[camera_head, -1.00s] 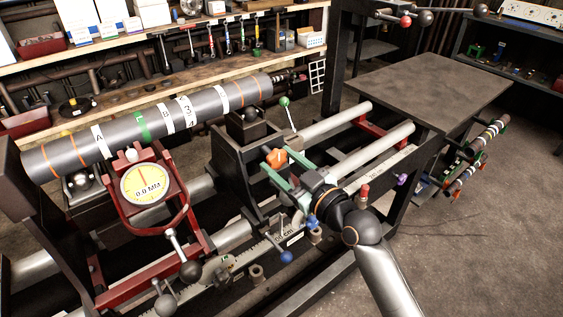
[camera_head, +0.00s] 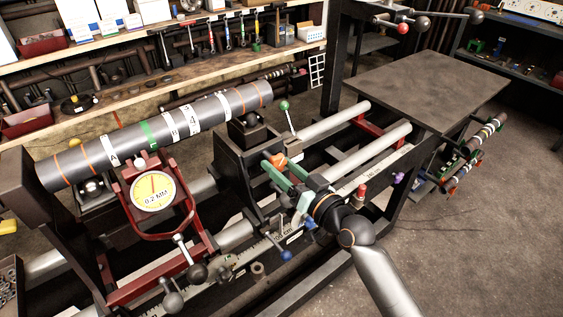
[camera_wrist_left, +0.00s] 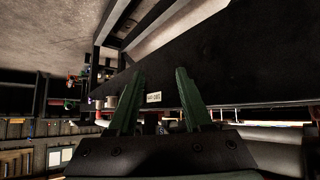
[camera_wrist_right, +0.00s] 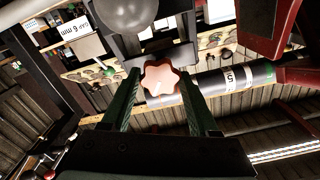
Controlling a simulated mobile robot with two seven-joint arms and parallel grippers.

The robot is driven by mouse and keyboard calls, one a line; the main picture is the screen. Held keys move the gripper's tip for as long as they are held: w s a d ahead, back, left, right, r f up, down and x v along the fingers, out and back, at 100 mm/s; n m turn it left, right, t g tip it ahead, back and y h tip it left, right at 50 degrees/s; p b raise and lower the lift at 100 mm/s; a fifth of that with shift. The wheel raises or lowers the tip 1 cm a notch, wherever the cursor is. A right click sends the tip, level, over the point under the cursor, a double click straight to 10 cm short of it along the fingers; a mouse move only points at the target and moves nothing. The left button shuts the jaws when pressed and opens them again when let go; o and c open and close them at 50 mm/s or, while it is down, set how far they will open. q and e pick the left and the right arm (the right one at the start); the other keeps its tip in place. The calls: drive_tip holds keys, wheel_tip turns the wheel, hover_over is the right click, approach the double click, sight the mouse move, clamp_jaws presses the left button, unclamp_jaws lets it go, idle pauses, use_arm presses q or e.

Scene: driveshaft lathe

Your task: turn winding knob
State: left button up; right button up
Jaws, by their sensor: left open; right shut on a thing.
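The orange winding knob (camera_head: 277,160) sits on the side of the dark block that supports the shaft's right end. My right gripper (camera_head: 273,170) is shut on it, one green finger on each side. In the right wrist view the lobed knob (camera_wrist_right: 160,78) shows between the fingertips. The dark driveshaft (camera_head: 165,135) lies across the lathe, with white bands, a green band and orange rings. The dial gauge (camera_head: 153,192) in its red frame reads 0.2 MM. My left gripper (camera_wrist_left: 157,95) is open and empty in the left wrist view, close to a dark beam.
A green-tipped lever (camera_head: 285,106) stands just behind the knob. Silver rails (camera_head: 335,123) run to a bare dark table (camera_head: 430,85) at the right. Black ball handles (camera_head: 196,273) stick out below the gauge. A wooden shelf with tools is behind.

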drive_tip(key=shift+m+p, duration=0.3)
drive_tip(key=shift+m, duration=0.7)
drive_tip(key=o, duration=1.4)
drive_tip(key=shift+b+v, duration=0.45)
drive_tip(key=shift+v, duration=5.8)
